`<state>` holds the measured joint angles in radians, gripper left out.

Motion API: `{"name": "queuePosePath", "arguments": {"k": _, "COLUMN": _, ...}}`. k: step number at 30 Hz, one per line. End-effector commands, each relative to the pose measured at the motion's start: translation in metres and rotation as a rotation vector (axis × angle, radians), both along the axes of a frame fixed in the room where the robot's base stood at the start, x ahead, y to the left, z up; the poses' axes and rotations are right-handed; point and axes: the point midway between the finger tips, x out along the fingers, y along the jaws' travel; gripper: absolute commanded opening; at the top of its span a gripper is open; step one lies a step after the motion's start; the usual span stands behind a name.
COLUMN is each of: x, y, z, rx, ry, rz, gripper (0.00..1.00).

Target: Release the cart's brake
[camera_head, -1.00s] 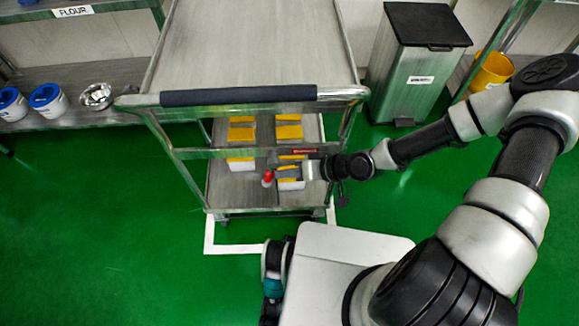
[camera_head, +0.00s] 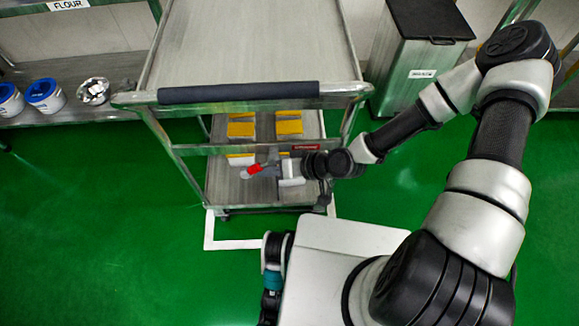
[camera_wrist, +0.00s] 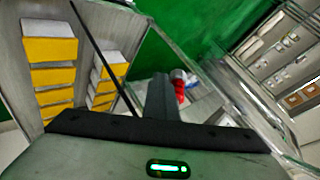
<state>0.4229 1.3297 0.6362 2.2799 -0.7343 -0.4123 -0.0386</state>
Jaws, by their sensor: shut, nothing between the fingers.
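The steel cart (camera_head: 250,45) stands in front of me, with a dark padded handle bar (camera_head: 238,92) across its near end. A red-tipped lever (camera_head: 252,170) is low at the cart's near end and points up to the left. It also shows in the wrist view as a red piece (camera_wrist: 180,92), partly hidden behind the gripper. My gripper (camera_head: 276,168) is shut and empty, just right of the red tip. In the wrist view, its dark fingers (camera_wrist: 163,97) are close to the red piece. I cannot tell whether they touch.
Yellow-and-white boxes (camera_head: 241,130) sit on the cart's lower shelf. A grey bin (camera_head: 411,75) stands at the back right. A shelf with blue-lidded tubs (camera_head: 44,95) is at the left. A white line (camera_head: 209,230) marks the green floor, which is open at the left.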

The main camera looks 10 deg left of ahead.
Motion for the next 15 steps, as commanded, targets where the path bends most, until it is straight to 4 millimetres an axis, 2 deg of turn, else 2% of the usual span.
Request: {"name": "queuePosePath", "arguments": {"k": 15, "x": -0.002, "y": 0.020, "z": 0.012, "rx": 0.004, "ry": -0.008, "rz": 0.000, "gripper": 0.00}}
